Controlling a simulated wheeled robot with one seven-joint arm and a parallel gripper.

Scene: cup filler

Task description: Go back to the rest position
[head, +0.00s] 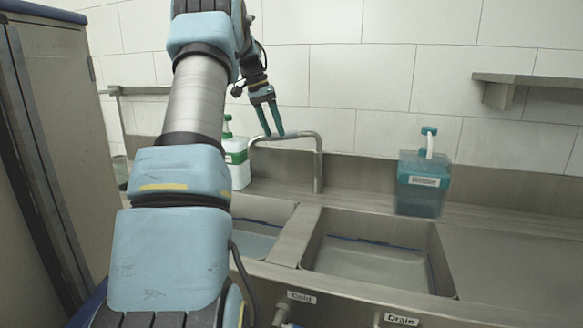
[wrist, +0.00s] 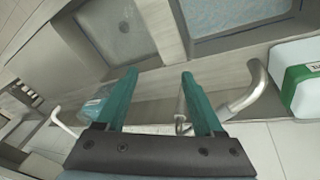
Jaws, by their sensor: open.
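My gripper (head: 270,119) is open and empty in the head view, raised in front of the tiled wall near the curved metal faucet (head: 318,165). In the wrist view my gripper (wrist: 158,76) shows two teal fingers apart with nothing between them. The faucet spout (wrist: 252,90) shows there just right of the fingers. My arm crosses the left half of the head view and hides part of the counter.
Two sink basins, left (head: 255,243) and right (head: 372,262), lie below. A blue bottle (head: 420,185) stands right of the faucet, a white-and-green bottle (head: 239,165) left of it. A wall shelf (head: 530,83) juts out at right; a tall cabinet (head: 60,130) stands at left.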

